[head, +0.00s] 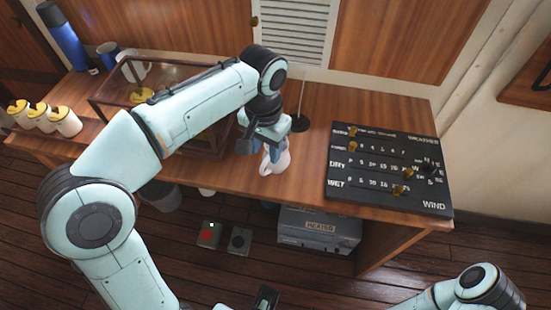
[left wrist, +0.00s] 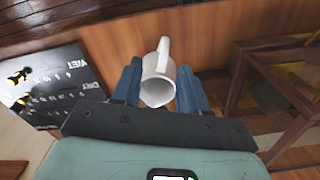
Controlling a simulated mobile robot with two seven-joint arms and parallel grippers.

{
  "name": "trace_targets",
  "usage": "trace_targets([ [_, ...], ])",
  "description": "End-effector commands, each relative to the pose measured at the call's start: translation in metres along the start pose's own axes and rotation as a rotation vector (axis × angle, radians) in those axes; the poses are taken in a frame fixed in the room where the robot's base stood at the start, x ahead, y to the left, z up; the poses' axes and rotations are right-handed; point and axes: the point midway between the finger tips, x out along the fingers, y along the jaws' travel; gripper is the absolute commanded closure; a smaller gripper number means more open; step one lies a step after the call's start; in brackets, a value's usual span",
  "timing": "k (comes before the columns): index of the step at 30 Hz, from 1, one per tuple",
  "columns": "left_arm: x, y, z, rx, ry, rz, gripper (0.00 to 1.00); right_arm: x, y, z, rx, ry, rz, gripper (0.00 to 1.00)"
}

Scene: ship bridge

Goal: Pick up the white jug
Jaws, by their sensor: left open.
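The white jug (head: 276,161) stands on the wooden desk near its front edge, in the middle of the head view. My left gripper (head: 266,148) is over it, coming from above, and hides part of it. In the left wrist view the jug (left wrist: 158,80) lies between the two blue fingers (left wrist: 158,92), its handle pointing up in the picture. The fingers are open on either side of the jug, with a small gap visible.
A black weather board (head: 388,168) with brass knobs lies right of the jug. A glass-and-wood case (head: 108,98) is to the left, with white yellow-topped containers (head: 66,122) beyond it. A grey heater box (head: 318,232) sits below the desk.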

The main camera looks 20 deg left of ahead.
Motion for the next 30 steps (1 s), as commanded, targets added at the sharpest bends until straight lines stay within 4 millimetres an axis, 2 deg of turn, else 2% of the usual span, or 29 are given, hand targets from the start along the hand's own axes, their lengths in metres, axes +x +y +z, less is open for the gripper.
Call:
trace_targets([
  [1,0.008,0.0,0.0,-0.001,-0.003,-0.001,0.57,0.003,0.001,0.0,0.0,-0.001,0.0,0.57],
  [8,0.024,-0.002,0.002,-0.001,-0.001,-0.001,0.57,0.006,0.002,0.0,0.0,-0.001,0.0,0.57],
  [16,0.063,-0.005,0.007,0.0,-0.002,0.0,0.57,0.014,0.005,0.0,0.001,-0.003,0.001,0.57],
  [20,0.069,-0.005,0.007,0.0,0.0,0.0,0.57,0.015,0.005,0.0,0.001,-0.002,0.001,0.57],
  [26,0.069,-0.005,0.007,0.0,0.0,0.0,0.57,0.015,0.005,0.0,0.001,-0.002,0.001,0.57],
  [27,0.069,-0.005,0.007,0.0,0.0,0.0,0.7,0.015,0.005,0.0,0.001,-0.002,0.001,0.57],
  [30,0.069,-0.005,0.007,0.0,0.0,0.0,1.0,0.015,0.005,0.0,0.001,-0.002,0.001,0.57],
])
